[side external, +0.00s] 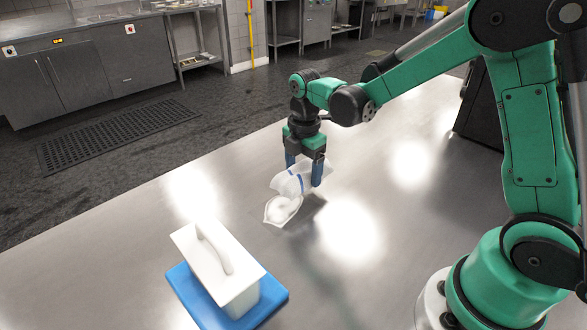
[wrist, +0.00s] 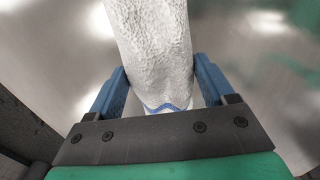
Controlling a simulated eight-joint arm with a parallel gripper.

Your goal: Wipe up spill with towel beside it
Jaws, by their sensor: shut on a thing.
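My gripper (side external: 304,173) is over the middle of the steel table, pointing down, with its blue fingers on either side of a white towel (side external: 292,183) with a blue stripe. The fingers are shut on the towel. A white fold or lower part (side external: 283,210) shows just below it, close to the table; I cannot tell whether it touches. In the wrist view the towel (wrist: 155,50) stretches away from between the fingers (wrist: 160,90), its blue stripe near the palm. I cannot make out the spill clearly; glare and the towel may hide it.
A white lidded container (side external: 218,265) with a handle stands on a blue board (side external: 188,291) at the front left of the table (side external: 120,235). A dark box (side external: 478,110) stands at the back right. The table around the towel is clear, with bright reflections.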

